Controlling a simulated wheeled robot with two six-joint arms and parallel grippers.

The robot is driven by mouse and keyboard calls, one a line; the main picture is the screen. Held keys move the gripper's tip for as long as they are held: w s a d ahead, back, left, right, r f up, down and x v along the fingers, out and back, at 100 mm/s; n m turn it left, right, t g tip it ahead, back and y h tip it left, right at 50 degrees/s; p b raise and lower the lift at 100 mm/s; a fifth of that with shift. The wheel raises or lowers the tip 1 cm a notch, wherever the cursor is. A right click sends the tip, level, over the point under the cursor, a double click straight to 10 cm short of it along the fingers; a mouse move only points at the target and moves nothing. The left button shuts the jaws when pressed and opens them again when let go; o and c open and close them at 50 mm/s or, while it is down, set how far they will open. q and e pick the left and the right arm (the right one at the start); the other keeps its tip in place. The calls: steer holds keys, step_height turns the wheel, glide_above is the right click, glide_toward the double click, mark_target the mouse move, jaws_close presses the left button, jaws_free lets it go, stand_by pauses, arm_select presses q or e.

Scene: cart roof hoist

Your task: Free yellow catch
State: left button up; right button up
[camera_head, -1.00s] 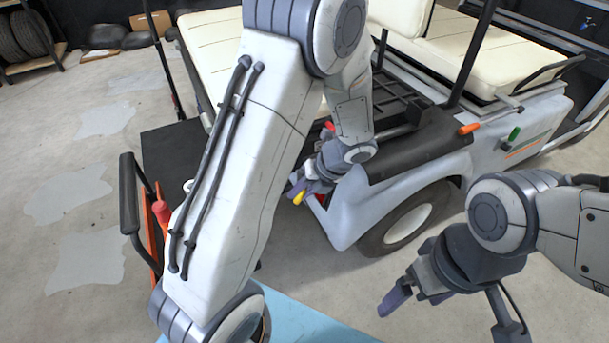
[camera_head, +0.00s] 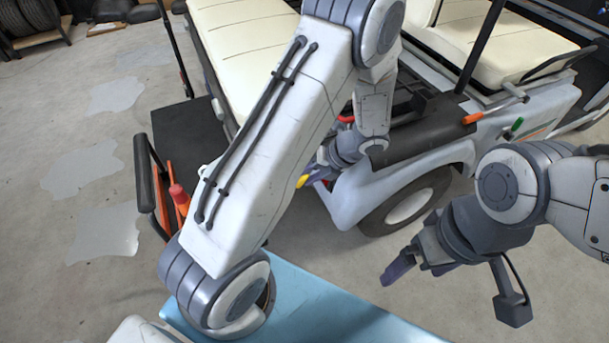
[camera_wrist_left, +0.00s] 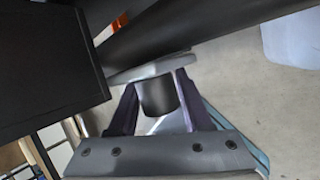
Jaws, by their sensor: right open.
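A small yellow part (camera_head: 302,181), which looks like the yellow catch, shows low at the cart's front corner. My left gripper (camera_head: 322,172) is right beside it, partly hidden behind my left arm; I cannot tell whether they touch. In the left wrist view, the purple fingers of my left gripper (camera_wrist_left: 158,100) stand apart on either side of a dark round piece (camera_wrist_left: 158,97) below a grey plate (camera_wrist_left: 150,68). No yellow shows there, and whether the fingers press on the piece is unclear. My right gripper (camera_head: 412,272) is open and empty over the floor.
A black-handled orange frame (camera_head: 147,172) stands left. A light blue surface (camera_head: 330,315) lies in front.

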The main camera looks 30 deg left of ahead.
stand_by(0.3)
arm_select(q)
steer(key=p+v, duration=0.3)
steer(key=v, duration=0.7)
steer(key=shift+d+r, duration=0.15)
steer(key=shift+c, duration=0.4)
